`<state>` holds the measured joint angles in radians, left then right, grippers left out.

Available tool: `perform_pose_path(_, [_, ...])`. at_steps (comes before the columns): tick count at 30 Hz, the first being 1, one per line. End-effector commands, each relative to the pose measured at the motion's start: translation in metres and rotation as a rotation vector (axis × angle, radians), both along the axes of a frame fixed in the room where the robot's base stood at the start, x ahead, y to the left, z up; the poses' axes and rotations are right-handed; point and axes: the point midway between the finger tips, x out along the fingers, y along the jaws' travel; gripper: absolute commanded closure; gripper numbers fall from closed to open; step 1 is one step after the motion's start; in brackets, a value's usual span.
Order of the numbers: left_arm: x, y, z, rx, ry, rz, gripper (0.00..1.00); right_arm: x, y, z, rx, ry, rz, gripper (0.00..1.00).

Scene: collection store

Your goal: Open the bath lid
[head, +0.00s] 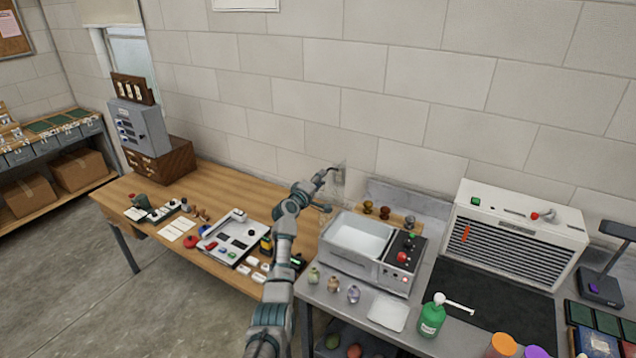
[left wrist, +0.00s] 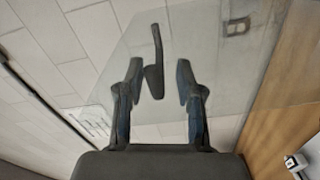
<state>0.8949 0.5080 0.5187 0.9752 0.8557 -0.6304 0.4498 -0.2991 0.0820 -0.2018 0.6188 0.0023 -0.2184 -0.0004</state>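The bath (head: 331,262) is a grey box with a pale open-looking basin, on the grey bench right of the wooden table. The lid is a clear pane (left wrist: 230,65), plain in the left wrist view but hard to make out in the head view. Its dark handle (left wrist: 155,60) lies between the two fingers of my left gripper (left wrist: 160,78), with a visible gap to the right finger. My left gripper (head: 327,182) is open, above and behind the bath's left side near the wall. The lid's exact angle is unclear. My right gripper is not in view.
A control panel (head: 402,258) with a red button adjoins the bath. Small bottles (head: 333,285), a white tray (head: 387,313) and a green pump bottle (head: 432,316) stand in front. Wooden-knobbed tools (head: 384,212) stand behind. A white vented unit (head: 515,235) is at right.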

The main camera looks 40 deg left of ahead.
Motion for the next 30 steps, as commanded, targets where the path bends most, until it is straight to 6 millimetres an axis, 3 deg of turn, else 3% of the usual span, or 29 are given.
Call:
perform_pose_path(8, [-0.024,-0.005,-0.002,0.004,0.001,0.001,0.64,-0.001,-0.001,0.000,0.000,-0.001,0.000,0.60])
perform_pose_path(21, [-0.102,-0.023,-0.004,0.001,0.002,0.000,0.64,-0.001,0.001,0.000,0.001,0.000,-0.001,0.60])
perform_pose_path(30, [-0.115,-0.026,-0.004,-0.002,0.004,0.001,0.64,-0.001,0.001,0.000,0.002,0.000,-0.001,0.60])
